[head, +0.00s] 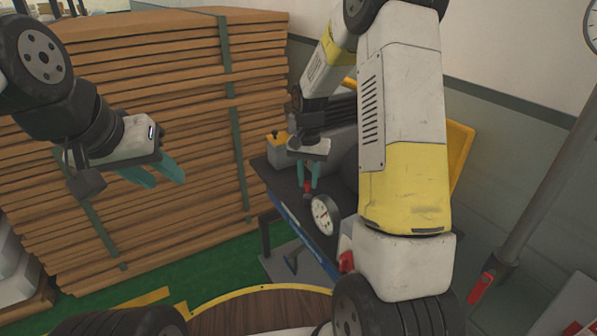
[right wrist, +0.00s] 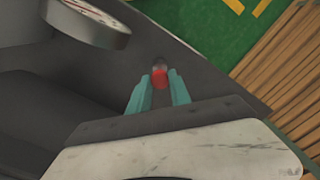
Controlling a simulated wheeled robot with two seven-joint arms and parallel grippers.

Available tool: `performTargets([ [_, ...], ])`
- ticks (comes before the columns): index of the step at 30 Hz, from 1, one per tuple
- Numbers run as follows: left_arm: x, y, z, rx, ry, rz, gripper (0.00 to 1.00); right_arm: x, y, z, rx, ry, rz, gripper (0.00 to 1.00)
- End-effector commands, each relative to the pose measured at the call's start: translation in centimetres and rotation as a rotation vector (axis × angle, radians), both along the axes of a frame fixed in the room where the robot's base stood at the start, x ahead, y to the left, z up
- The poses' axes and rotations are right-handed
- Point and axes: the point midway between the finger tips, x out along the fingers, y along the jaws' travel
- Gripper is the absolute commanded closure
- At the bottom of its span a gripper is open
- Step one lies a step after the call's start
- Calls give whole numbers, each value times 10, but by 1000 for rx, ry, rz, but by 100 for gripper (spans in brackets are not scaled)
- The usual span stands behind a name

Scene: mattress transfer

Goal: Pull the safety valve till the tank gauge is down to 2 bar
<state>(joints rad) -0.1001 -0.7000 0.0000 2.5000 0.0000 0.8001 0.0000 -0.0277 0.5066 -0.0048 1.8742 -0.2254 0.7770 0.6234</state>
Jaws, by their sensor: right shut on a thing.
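The safety valve shows as a small red part (right wrist: 160,78) with a dark tip in the right wrist view, between the teal fingers of my right gripper (right wrist: 158,88). In the head view the right gripper (head: 308,185) is shut on it, just above the gauge. The gauge's edge also shows at the upper left in the right wrist view (right wrist: 90,20). My left gripper (head: 160,178) is empty, with its teal fingers apart, in front of the stacked boards.
Stacked brown boards (head: 150,75) with green straps fill the left and back. A dark table (head: 270,183) with a blue edge stands under the gauge. A grey box (head: 278,153) with a yellow top is behind the right gripper. A grey pole (head: 545,190) stands at right.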

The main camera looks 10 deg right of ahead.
Motion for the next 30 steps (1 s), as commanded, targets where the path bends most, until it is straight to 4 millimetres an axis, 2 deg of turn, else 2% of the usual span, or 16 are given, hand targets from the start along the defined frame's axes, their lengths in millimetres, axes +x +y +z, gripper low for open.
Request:
performTargets([
  [5, 0, 0, 0, 0, 0, 0, 64, 0, 0, 0, 0, 0, 1, 100],
  [6, 0, 0, 0, 0, 0, 0, 64, 0, 0, 0, 0, 0, 1, 74],
  [9, 0, 0, 0, 0, 0, 0, 64, 0, 0, 0, 0, 0, 1, 54],
  [20, 0, 0, 0, 0, 0, 0, 64, 0, 0, 3, 0, -1, 1, 54],
  [23, 0, 0, 0, 0, 0, 0, 64, 1, 0, 14, 0, -3, 1, 54],
  [30, 0, 0, 0, 0, 0, 0, 64, 1, 1, 55, 0, -4, 0, 54],
])
